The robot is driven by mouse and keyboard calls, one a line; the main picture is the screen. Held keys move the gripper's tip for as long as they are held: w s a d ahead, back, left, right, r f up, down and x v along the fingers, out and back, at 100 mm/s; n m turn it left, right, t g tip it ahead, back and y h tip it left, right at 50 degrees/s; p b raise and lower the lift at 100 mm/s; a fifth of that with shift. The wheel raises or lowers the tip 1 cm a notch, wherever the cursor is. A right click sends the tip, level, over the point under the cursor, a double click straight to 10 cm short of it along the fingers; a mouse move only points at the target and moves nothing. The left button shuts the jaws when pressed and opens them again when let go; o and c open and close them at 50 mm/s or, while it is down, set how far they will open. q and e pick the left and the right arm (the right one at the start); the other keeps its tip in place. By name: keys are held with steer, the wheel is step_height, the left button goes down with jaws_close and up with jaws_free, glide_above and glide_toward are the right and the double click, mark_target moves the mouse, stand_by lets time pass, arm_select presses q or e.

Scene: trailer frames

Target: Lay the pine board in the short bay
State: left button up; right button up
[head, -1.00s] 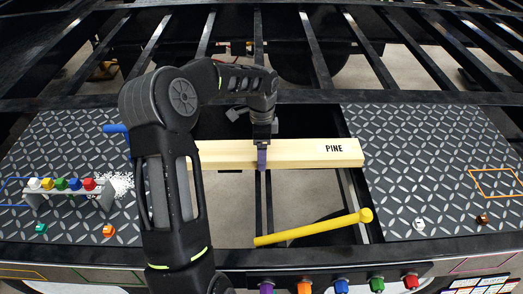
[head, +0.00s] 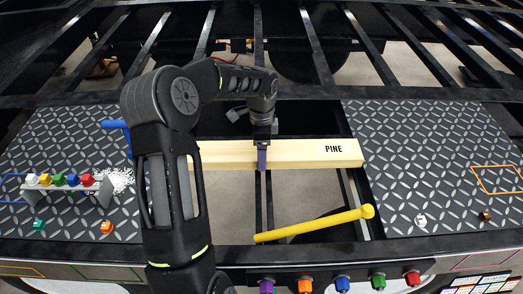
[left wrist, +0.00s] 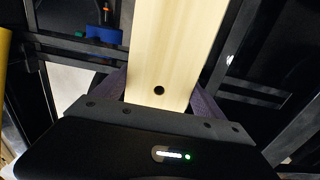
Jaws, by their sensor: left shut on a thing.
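The pine board (head: 300,153) is a pale plank with a label reading PINE at its right end. It lies left to right over the open bay (head: 300,205) between two diamond-plate panels. My left gripper (head: 262,160) comes down on the board's middle, and its purple fingers are shut on it. In the left wrist view the board (left wrist: 165,60) runs away between the fingers, with a dark hole near the gripper (left wrist: 160,98). My arm hides the board's left end in the head view. Whether the board touches the frame beneath cannot be told. My right gripper is not in view.
A yellow bar (head: 315,225) slants across the bay's front. A blue handle (head: 116,125) stands at the left. A rack of coloured caps (head: 62,186) sits on the left panel. The right panel (head: 430,150) is mostly clear. Coloured knobs (head: 342,284) line the front edge.

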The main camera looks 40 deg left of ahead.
arm_select(q)
steer(key=shift+f+b, duration=0.9)
steer(key=shift+f, duration=0.5)
steer(key=o, duration=1.9)
steer(key=shift+o, duration=0.6)
steer(key=shift+f, duration=0.1)
step_height(320, 180, up, 8)
steer(key=b, duration=0.1)
steer(key=shift+d, duration=0.1)
